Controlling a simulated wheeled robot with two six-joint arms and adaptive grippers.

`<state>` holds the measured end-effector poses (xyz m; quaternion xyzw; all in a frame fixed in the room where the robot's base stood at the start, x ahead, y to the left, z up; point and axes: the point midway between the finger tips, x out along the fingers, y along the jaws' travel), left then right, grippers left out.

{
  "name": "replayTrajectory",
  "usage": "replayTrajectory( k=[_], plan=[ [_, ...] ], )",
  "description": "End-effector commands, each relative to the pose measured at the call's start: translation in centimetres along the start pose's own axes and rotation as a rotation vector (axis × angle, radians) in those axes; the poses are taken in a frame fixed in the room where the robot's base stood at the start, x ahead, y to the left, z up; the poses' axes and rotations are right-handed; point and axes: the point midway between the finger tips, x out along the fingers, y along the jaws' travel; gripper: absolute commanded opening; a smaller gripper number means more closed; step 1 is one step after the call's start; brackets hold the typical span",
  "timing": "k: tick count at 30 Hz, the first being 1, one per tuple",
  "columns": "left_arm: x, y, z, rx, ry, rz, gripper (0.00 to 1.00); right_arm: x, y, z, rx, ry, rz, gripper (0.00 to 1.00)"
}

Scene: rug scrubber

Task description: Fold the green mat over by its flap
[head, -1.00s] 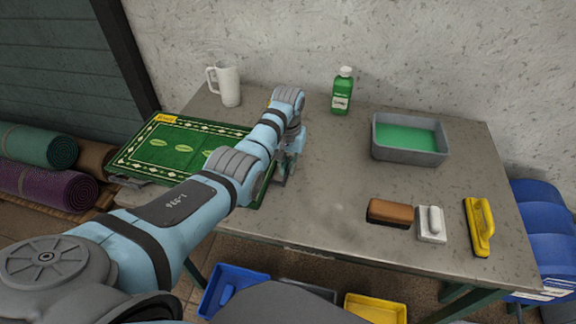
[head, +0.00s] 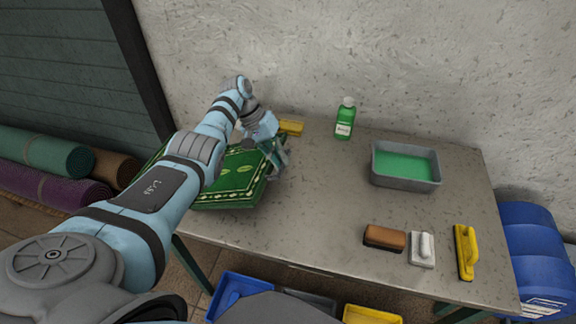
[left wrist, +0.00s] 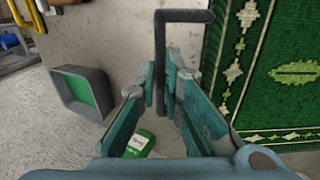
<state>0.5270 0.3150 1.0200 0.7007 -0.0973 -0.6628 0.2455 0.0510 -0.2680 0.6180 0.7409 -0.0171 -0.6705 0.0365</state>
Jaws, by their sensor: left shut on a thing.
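The green mat (head: 238,183) lies at the left end of the table, patterned with pale leaves and a light border. My left arm covers much of it. Its patterned face also fills the right of the left wrist view (left wrist: 290,110). My left gripper (head: 277,160) is at the mat's right side. In the left wrist view its fingers (left wrist: 165,90) are shut on a dark grey bent handle (left wrist: 184,16). Where the handle joins the mat is not clear. How far the flap is raised is hard to tell. My right gripper is not in view.
A green bottle (head: 345,119) and a grey tub of green liquid (head: 406,165) stand at the back. A yellow item (head: 291,127) lies behind my gripper. A brown brush (head: 384,238), white scrubber (head: 422,250) and yellow scrubber (head: 466,252) lie front right. The table's middle is clear.

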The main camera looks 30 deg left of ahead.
Motion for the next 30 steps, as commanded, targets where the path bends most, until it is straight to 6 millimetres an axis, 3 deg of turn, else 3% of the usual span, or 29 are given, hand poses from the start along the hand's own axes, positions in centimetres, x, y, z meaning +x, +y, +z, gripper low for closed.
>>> replayTrajectory(
  k=[9, 23, 24, 27, 30],
  plan=[
    [-3.0, -0.5, 0.0, 0.000, 0.000, 0.114, 0.00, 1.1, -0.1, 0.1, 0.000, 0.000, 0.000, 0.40],
    [-3.5, -0.6, 0.0, -0.001, -0.001, 0.128, 0.00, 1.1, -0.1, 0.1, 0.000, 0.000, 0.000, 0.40],
    [-3.5, -0.6, 0.0, -0.001, -0.001, 0.128, 0.14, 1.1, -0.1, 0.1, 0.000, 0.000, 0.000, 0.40],
    [-3.5, -0.6, 0.0, -0.001, -0.001, 0.128, 0.28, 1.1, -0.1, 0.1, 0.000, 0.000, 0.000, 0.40],
    [-3.5, -0.6, 0.0, -0.001, -0.001, 0.128, 0.28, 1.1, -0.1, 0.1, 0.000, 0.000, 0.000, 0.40]
  ],
)
